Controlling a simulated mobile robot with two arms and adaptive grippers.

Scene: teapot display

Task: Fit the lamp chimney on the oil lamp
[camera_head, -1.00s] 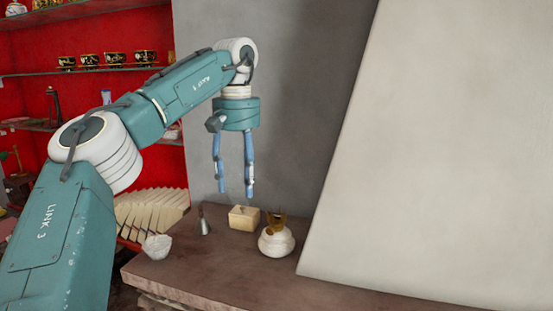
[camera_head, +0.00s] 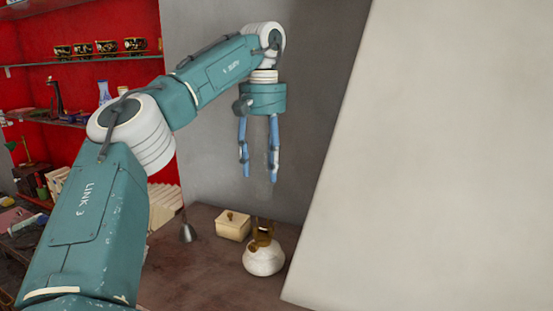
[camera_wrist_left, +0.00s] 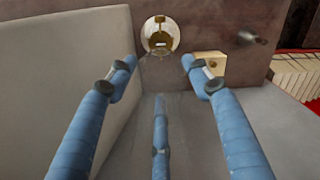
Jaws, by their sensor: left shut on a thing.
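The oil lamp (camera_head: 264,261) is a round white pot with a brass burner on top, upright on the brown table. It also shows in the left wrist view (camera_wrist_left: 174,38), at the top centre. My left gripper (camera_head: 259,178) points down above the lamp, fingers spread around the clear glass lamp chimney (camera_wrist_left: 181,108). The chimney is so transparent that its outline barely shows, mostly as a faint patch between the fingers in the wrist view. A gap separates the fingertips from the burner. My right gripper is not in view.
A cream box (camera_head: 233,226) with a knob and a small grey metal bell-like thing (camera_head: 188,233) stand left of the lamp. A large pale slanted panel (camera_head: 420,170) rises close on the right. Red shelves with cups (camera_head: 98,48) are at the back left.

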